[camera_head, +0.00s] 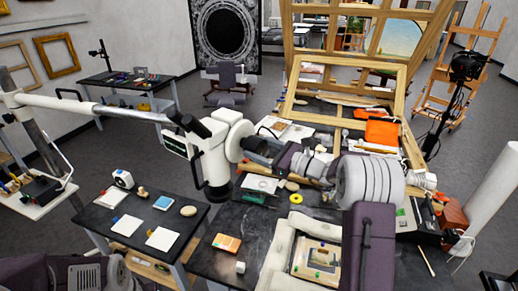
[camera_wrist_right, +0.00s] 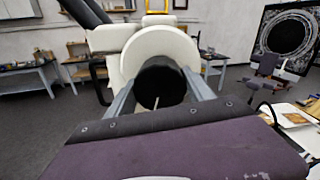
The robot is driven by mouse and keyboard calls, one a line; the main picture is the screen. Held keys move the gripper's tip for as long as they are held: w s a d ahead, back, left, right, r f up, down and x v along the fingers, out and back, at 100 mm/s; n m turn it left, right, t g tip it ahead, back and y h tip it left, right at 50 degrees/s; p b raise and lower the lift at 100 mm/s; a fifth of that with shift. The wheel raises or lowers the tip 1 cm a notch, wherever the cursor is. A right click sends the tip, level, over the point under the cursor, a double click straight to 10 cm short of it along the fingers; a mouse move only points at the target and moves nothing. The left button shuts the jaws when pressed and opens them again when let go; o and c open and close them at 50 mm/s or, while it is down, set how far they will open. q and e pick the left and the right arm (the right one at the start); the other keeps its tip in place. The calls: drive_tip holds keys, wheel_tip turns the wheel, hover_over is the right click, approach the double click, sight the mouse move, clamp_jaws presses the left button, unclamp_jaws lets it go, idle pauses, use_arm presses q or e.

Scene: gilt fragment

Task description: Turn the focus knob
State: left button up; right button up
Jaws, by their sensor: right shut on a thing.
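A white microscope (camera_head: 210,160) with dark eyepieces hangs on a long pale boom over the workbench. My left gripper is not in view.
A side table (camera_head: 178,196) stands to the left. A wooden easel frame (camera_head: 345,75) rises behind my right arm. Grey floor is open at the back left.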

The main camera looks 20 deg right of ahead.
drive_tip(key=o, duration=1.1)
drive_tip(key=shift+r, duration=0.2)
drive_tip(key=shift+o, duration=1.4)
drive_tip(key=shift+a, duration=0.1)
drive_tip(key=shift+f, duration=0.1)
drive_tip(key=shift+s+d+f, duration=0.1)
drive_tip(key=shift+s+d, duration=0.1)
drive_tip(key=shift+d, duration=0.1)
drive_tip(key=b+v, duration=0.3)
drive_tip(key=v, duration=0.5)
drive_tip(key=shift+s+b, duration=0.25)
drive_tip(key=shift+b, duration=0.05)
drive_tip(key=shift+d, duration=0.1)
